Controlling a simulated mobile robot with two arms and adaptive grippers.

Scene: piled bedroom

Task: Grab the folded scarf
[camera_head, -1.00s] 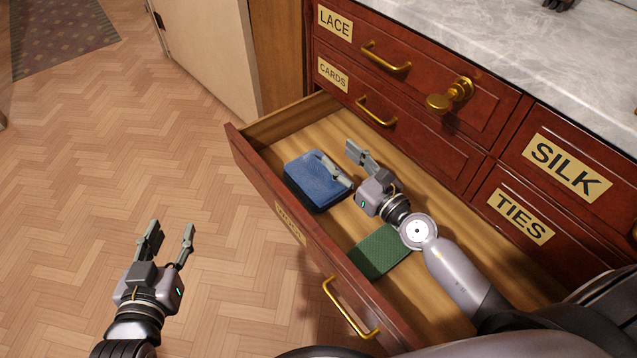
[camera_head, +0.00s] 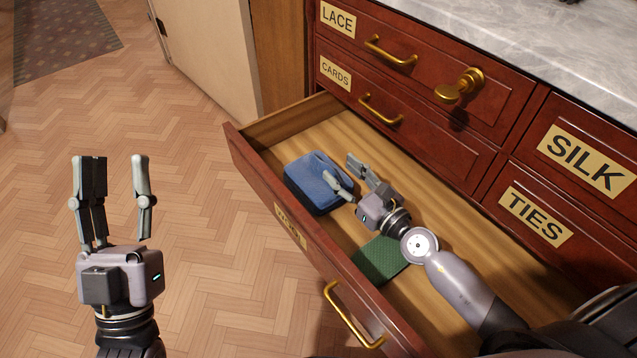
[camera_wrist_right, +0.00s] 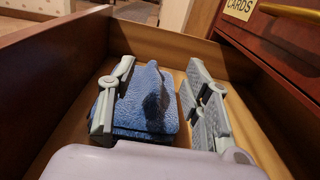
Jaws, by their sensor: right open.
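A folded blue cloth, which looks like the folded scarf (camera_head: 312,184), lies in the open drawer (camera_head: 345,130) near its left end. My right gripper (camera_head: 340,168) is open at the right side of this cloth. In the right wrist view, the blue scarf (camera_wrist_right: 150,108) shows mostly between the two fingers. The left finger there overlaps the cloth's left part, and the right finger stands just past its right edge. Whether the fingers touch it I cannot tell. My left gripper (camera_head: 115,168) is open and empty over the floor, outside the drawer.
A flat green cloth (camera_head: 380,262) lies in the drawer, partly behind my right arm. The drawer's front panel (camera_head: 262,190) and walls surround the cloths. Closed drawers with brass handles (camera_head: 390,52) rise behind.

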